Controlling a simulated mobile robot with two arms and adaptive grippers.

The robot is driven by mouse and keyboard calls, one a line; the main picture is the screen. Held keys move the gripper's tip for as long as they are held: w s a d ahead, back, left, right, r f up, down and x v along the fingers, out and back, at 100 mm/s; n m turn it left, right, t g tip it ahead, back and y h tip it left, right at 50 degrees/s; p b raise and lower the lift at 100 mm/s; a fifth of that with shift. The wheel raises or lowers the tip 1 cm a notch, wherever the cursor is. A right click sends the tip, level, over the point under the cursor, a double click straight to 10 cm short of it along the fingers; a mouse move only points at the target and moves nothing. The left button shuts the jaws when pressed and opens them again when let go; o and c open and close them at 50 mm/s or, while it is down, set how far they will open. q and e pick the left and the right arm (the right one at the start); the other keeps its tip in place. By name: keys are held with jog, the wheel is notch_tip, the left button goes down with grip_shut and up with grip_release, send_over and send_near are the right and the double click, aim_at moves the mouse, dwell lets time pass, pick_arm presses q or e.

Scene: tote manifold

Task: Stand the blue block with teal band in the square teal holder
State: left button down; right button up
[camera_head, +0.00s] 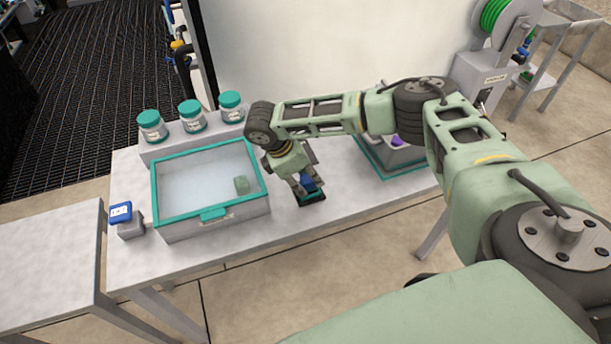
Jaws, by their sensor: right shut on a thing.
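My right gripper (304,188) points down over the table, between the clear tote and the grey bin. It is shut on the blue block (309,184), which is partly covered by the fingers. The block's teal band cannot be made out clearly. The square teal holder (313,202) is directly below the block, with a dark inside and a teal edge. The block's lower end is at or just above the holder; I cannot tell how far in it is. My left gripper is not in view.
A blue-topped container (127,222) is at the left, a grey bin (403,158) at the right.

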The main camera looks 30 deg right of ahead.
jog(key=o, duration=1.1)
jog(key=shift+f, duration=0.1)
jog(key=shift+r, duration=0.35)
jog(key=b+v, duration=0.1)
jog(key=v, duration=1.1)
jog(key=shift+r+b, duration=0.3)
jog(key=shift+b, duration=0.05)
jog(key=shift+s+f, duration=0.1)
